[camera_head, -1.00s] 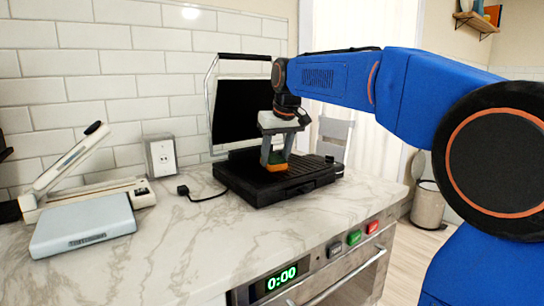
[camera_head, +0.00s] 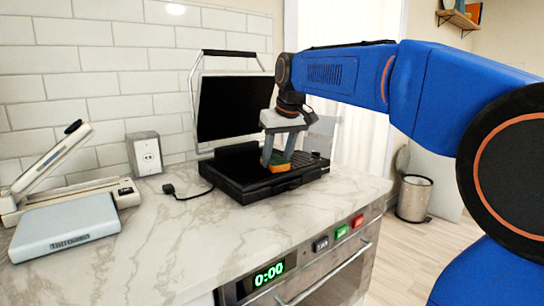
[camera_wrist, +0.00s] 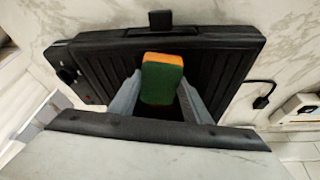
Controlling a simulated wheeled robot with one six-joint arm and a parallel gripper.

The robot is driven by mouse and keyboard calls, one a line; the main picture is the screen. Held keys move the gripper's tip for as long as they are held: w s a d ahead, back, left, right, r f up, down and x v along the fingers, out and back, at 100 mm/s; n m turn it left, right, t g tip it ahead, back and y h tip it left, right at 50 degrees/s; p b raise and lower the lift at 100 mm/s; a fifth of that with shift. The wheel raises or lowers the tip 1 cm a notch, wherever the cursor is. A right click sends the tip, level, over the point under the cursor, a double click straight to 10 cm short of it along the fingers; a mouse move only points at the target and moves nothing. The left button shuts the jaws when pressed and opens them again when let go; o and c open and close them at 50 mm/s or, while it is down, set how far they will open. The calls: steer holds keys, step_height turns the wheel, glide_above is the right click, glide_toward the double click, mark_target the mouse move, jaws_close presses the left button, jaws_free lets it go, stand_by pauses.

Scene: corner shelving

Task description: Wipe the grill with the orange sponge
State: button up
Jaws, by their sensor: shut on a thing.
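The black grill (camera_head: 243,187) stands open on the marble counter, its lid (camera_head: 236,106) raised at the back. Its ridged plate also shows in the wrist view (camera_wrist: 108,75). My gripper (camera_head: 277,164) is over the plate and shut on the orange sponge (camera_head: 280,167), which has a green side. In the wrist view the sponge (camera_wrist: 161,80) sits between the two grey fingers, green face toward the camera, orange edge along the top. The sponge appears to be down at the plate, but I cannot tell whether it touches.
A grey-blue scale-like device (camera_head: 65,228) and a cream hinged device (camera_head: 60,190) stand at the left of the counter. A wall outlet box (camera_head: 145,154) and a black plug (camera_head: 169,189) are left of the grill. The front marble is clear. A bin (camera_head: 414,198) stands on the floor at right.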

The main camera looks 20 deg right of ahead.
steer(key=shift+s+d, duration=0.3)
steer(key=shift+s, duration=0.2)
steer(key=shift+f, duration=0.1)
steer(key=shift+w, duration=0.1)
steer(key=shift+w+a, duration=1.25)
steer(key=shift+w, duration=0.7)
steer(key=shift+w+a, duration=1.3)
steer(key=shift+w, duration=0.6)
steer(key=shift+w+a, duration=1.25)
steer(key=shift+w, duration=0.7)
steer(key=shift+w+d, duration=0.35)
steer(key=shift+d, duration=0.2)
steer(key=shift+w+d, duration=0.3)
steer(key=shift+d, duration=0.2)
steer(key=shift+s+d, duration=0.65)
steer(key=shift+s, duration=0.35)
steer(key=shift+s+d, duration=0.65)
steer(key=shift+s, duration=0.35)
steer(key=shift+s+d, duration=0.65)
steer(key=shift+s, duration=0.35)
steer(key=shift+s+d, duration=0.6)
steer(key=shift+s, duration=0.35)
steer(key=shift+s+d, duration=0.6)
steer(key=shift+s, duration=0.3)
steer(key=shift+s+d, duration=0.6)
steer(key=shift+s, duration=0.35)
